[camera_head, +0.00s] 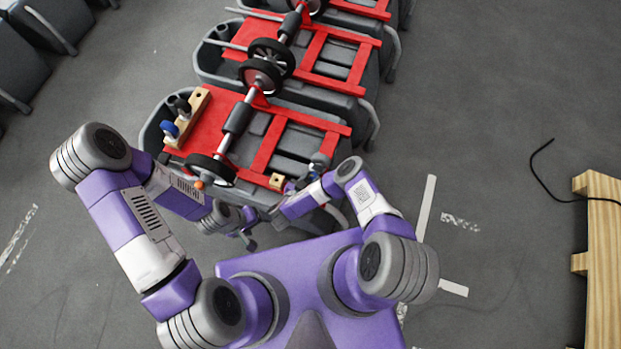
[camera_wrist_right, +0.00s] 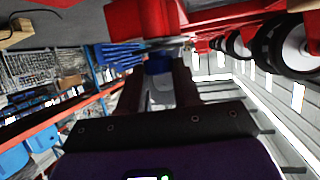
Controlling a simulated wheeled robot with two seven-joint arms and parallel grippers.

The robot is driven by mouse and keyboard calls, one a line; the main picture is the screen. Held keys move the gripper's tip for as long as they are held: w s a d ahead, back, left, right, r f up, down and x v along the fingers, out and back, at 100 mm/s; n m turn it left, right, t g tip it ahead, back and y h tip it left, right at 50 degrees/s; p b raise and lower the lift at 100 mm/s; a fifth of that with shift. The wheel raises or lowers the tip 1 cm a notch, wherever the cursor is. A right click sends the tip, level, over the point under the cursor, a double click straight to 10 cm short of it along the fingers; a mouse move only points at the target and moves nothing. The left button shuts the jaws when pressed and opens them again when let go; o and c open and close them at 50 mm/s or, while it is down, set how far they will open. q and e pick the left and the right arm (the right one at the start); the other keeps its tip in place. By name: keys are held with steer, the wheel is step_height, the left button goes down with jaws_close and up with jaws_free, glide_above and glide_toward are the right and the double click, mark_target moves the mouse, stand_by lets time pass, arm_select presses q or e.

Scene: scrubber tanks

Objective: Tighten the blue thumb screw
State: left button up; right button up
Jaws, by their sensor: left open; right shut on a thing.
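The blue thumb screw (camera_wrist_right: 158,66) sits between the fingers of my right gripper (camera_wrist_right: 160,85), which is shut on it, in the right wrist view. In the head view that right gripper (camera_head: 289,190) is at the near edge of the red frame, beside a small wooden block (camera_head: 277,181). The screw is too small and covered there to make out its seating. My left gripper (camera_head: 247,236) is open and empty, in front of the near tank, apart from the block.
A longer wooden block (camera_head: 196,115) with a blue knob (camera_head: 170,130) and a dark knob stands on the left of the red frame (camera_head: 268,150). A shaft with black wheels (camera_head: 262,75) runs along the tanks. A wooden pallet (camera_head: 603,250) is at right. Floor between is mostly clear.

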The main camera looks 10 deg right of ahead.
mark_target(310, 182)
stand_by(0.4)
steer(key=o, duration=0.8)
steer(key=shift+r, duration=0.15)
step_height(310, 182, up, 10)
steer(key=p, duration=1)
steer(key=shift+w, duration=0.15)
